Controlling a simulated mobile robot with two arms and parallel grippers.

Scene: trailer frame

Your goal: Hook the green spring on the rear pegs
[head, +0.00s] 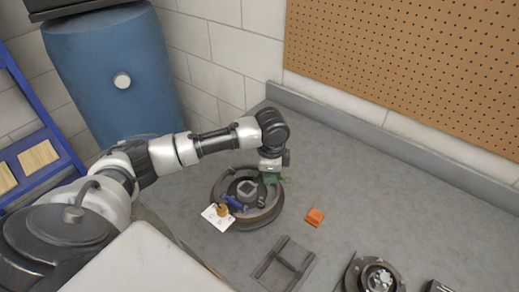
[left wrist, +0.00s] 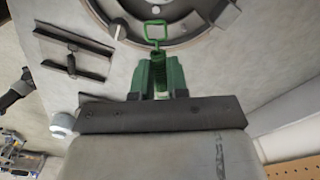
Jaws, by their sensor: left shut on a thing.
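My left gripper (head: 272,176) is shut on the green spring (head: 284,180) at the right side of the dark round brake assembly (head: 218,190). In the left wrist view the spring's looped hook (left wrist: 155,30) sticks out beyond the gripper (left wrist: 160,72) and overlaps the inner edge of the round rim (left wrist: 195,35). I cannot tell whether the hook touches a peg. The spring's body is mostly hidden between the fingers. The rear pegs cannot be made out. My right gripper is not in view.
A white card (head: 213,221) with a yellow-brown piece (head: 222,210) overlaps the assembly's left edge. An orange block (head: 315,217), a dark H-shaped frame (head: 283,265) and another round part (head: 375,276) lie on the grey bench. A pegboard (head: 410,60) hangs behind.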

